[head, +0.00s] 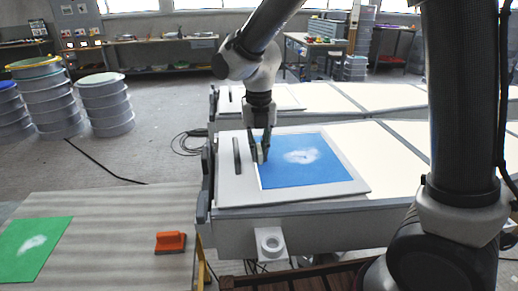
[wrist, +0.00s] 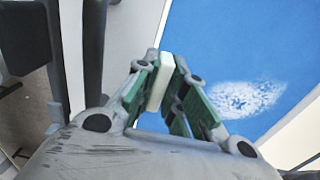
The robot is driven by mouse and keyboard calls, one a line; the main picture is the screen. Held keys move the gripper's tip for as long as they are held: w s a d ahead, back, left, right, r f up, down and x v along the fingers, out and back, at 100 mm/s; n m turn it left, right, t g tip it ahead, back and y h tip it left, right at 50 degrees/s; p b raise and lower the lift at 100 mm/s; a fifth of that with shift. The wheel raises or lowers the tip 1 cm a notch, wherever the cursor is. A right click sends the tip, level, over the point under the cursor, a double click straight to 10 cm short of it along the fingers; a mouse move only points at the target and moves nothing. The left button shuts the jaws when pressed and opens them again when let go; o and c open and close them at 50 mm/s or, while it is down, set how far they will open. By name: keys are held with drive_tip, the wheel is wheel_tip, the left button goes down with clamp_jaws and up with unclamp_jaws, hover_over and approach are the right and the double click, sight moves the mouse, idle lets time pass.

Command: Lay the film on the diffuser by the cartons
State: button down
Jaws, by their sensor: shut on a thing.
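A blue sheet with a white cloudy patch (head: 315,160), which looks like a film, lies on a pale framed panel (head: 300,193). I cannot tell whether this panel is the diffuser. My gripper (head: 262,154) points down at the sheet's left edge. In the wrist view my gripper (wrist: 162,75) is shut on a small white piece (wrist: 157,90), with the blue sheet (wrist: 215,50) beyond it. I cannot tell whether the white piece is joined to the sheet. A green sheet with a pale patch (head: 33,243) lies at the lower left. I recognise no cartons.
A dark bar handle (head: 237,155) stands left of the blue sheet. An orange block (head: 171,242) sits on the striped pale table (head: 110,225). Stacked round drums (head: 104,100) stand at the left. Another long white bench (head: 330,97) lies behind.

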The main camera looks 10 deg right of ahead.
drive_tip(key=c, duration=1.5)
unclamp_jaws()
drive_tip(key=shift+r, duration=0.15)
wheel_tip(320, 180, up, 12)
drive_tip(key=shift+f, duration=0.1)
